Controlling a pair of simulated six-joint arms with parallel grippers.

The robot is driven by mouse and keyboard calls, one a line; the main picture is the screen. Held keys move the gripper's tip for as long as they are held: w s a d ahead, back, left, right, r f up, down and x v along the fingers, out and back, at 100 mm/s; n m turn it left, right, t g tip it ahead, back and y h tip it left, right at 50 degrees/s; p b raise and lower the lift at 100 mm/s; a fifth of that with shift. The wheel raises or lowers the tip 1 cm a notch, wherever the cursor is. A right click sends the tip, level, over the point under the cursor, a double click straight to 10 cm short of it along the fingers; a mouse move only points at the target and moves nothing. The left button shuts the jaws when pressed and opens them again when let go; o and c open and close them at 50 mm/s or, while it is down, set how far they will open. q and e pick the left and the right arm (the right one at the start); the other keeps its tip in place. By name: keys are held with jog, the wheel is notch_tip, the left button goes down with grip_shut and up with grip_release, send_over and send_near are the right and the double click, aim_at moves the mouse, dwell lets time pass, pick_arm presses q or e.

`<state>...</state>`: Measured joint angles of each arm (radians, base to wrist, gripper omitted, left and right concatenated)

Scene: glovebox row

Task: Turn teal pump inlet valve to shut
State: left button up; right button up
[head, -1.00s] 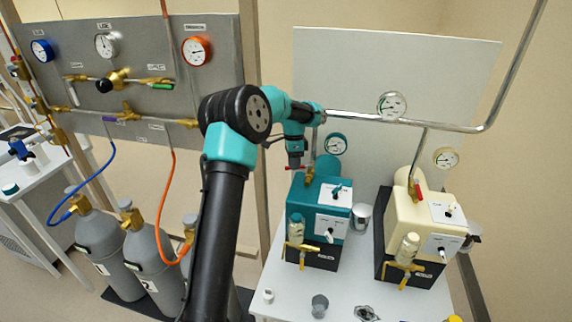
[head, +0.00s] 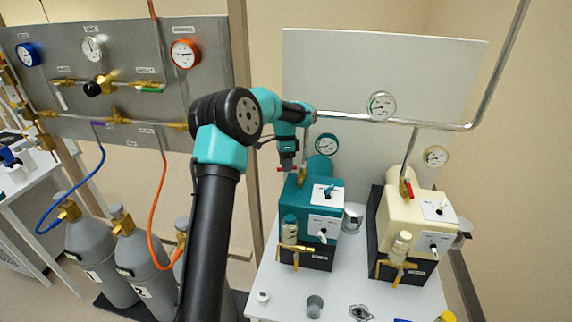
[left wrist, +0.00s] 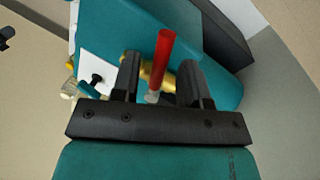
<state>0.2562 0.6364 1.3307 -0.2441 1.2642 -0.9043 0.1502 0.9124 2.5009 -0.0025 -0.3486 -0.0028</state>
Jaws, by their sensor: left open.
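The teal pump (head: 297,213) stands on the white bench. Its inlet valve has a red lever (left wrist: 164,58) on a brass body (left wrist: 160,79), behind the top of the pump. My left gripper (head: 288,168) points down over this valve, and its jaws hide most of it in the head view. In the left wrist view my left gripper (left wrist: 160,72) is open, with one black finger on each side of the red lever. Gaps show beside the lever, so it does not look clamped. My right gripper is in neither view.
A cream pump (head: 385,222) with its own red-handled valve (head: 405,188) stands to the right. A metal pipe (head: 345,117) and gauges run behind. A steel cup (head: 353,216) stands between the pumps. Small parts lie on the bench front (head: 335,285).

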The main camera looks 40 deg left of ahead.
pick_arm(q)
notch_tip(320, 180, up, 7)
jog(key=w+a, duration=0.1)
dwell(0.3)
jog(key=shift+r, duration=0.1)
jog(key=shift+c, duration=0.2)
